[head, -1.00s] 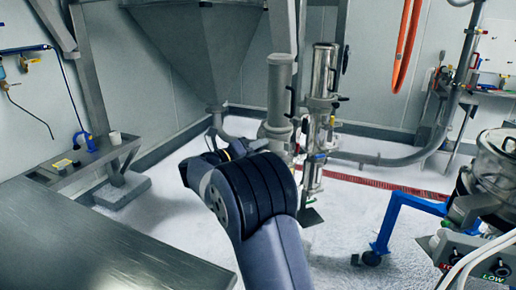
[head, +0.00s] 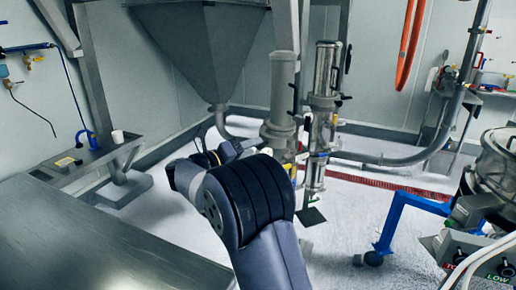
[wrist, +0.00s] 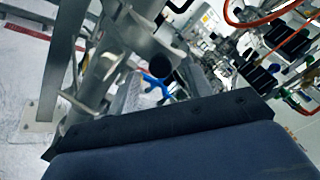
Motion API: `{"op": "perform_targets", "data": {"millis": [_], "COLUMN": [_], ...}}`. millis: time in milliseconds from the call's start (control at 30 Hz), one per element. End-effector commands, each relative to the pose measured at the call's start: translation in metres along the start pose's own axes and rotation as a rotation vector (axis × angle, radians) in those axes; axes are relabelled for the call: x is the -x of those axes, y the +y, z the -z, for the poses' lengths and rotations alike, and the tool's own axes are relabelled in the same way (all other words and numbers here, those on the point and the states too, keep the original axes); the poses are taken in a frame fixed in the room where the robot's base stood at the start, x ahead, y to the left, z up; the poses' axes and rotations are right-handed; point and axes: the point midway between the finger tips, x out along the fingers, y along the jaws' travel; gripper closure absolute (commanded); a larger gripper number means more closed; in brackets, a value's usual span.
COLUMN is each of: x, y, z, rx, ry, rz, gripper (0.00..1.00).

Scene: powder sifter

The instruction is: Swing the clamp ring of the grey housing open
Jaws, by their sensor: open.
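The grey housing (head: 283,82) is the matte upright cylinder left of a shinier steel cylinder (head: 324,100) in the head view. A wider grey band (head: 278,131) shows at its lower end; I cannot tell if this is the clamp ring or how it is latched. My gripper (head: 229,151) is mostly hidden behind my own arm, left of and in front of the housing's lower end. It is open and appears empty. In the wrist view, grey metal pipework (wrist: 100,72) with a bracket-like part stands close by; its identity is unclear.
A steel hopper (head: 205,50) hangs behind, its outlet pipe low near the gripper. A steel table (head: 100,240) fills the lower left. A blue wheeled frame (head: 395,222) and a machine with knobs (head: 480,258) stand right. White floor lies open between.

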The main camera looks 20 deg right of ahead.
Motion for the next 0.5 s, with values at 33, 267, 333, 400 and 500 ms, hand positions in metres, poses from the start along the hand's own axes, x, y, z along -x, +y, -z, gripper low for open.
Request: {"op": "perform_targets", "data": {"millis": [33,267,333,400,500], "x": [0.013,0.053,0.060,0.065,0.069], "y": [0.003,0.002,0.001,0.001,0.000], "z": [0.001,0.001,0.000,0.000,0.000], "rx": [-0.002,-0.001,-0.001,-0.001,-0.001], "ry": [-0.005,-0.002,-0.002,-0.001,0.000], "rz": [-0.003,-0.001,-0.001,0.000,0.001], "gripper": [0.52,0.52,0.52,0.52,0.52]}}
